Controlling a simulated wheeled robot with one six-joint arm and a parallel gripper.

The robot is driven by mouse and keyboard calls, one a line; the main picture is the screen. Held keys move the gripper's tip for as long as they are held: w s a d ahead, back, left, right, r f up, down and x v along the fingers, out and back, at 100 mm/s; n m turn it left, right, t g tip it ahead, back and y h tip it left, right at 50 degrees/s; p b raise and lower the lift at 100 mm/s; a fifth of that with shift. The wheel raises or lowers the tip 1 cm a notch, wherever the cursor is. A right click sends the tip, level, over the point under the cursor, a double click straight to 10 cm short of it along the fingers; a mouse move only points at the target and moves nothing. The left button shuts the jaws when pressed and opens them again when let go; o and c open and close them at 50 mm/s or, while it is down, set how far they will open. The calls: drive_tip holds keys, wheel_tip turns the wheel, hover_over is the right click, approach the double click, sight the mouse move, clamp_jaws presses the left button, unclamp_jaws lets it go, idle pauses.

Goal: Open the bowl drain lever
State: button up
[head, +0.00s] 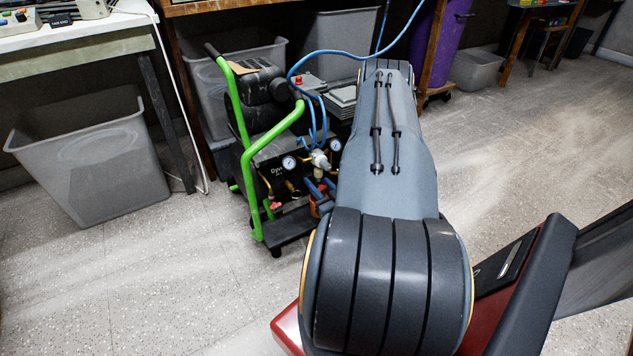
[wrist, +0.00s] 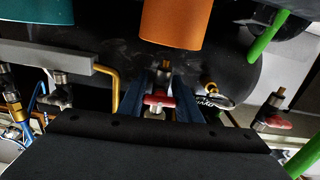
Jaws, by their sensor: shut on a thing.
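A small red lever (wrist: 158,100) on a brass and steel valve shows in the middle of the wrist view. My gripper (wrist: 162,86) has its two dark blue fingers on either side of it and is shut on it. An orange cylinder (wrist: 172,24) hangs just above the fingers, close to the valve. In the head view the compressor (head: 285,160), with green handles, stands left of my arm. My arm hides most of the gripper and the lever there.
Another red-handled valve (wrist: 277,121) sits to the right in the wrist view, and a steel fitting (wrist: 58,92) to the left. Green frame tubes (wrist: 268,34) run at the right. A blue hose (head: 330,52) loops over the compressor. A grey bin (head: 95,150) stands left; floor between is clear.

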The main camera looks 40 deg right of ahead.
sight(323, 189)
drive_tip(key=n+p, duration=0.2)
drive_tip(key=p, duration=0.1)
drive_tip(key=shift+s+r, duration=0.1)
drive_tip(key=shift+r, duration=0.05)
drive_tip(key=shift+n+p, duration=0.6)
drive_tip(key=shift+n, duration=0.4)
drive_tip(key=o, duration=1)
drive_tip(key=shift+o, duration=0.2)
drive_tip(key=p+v, duration=0.2)
drive_tip(key=v, duration=0.4)
drive_tip(key=shift+s+p, duration=0.3)
drive_tip(key=shift+s, duration=0.05)
drive_tip(key=shift+s+a, duration=0.2)
drive_tip(key=shift+s, duration=0.3)
drive_tip(key=shift+f, duration=0.2)
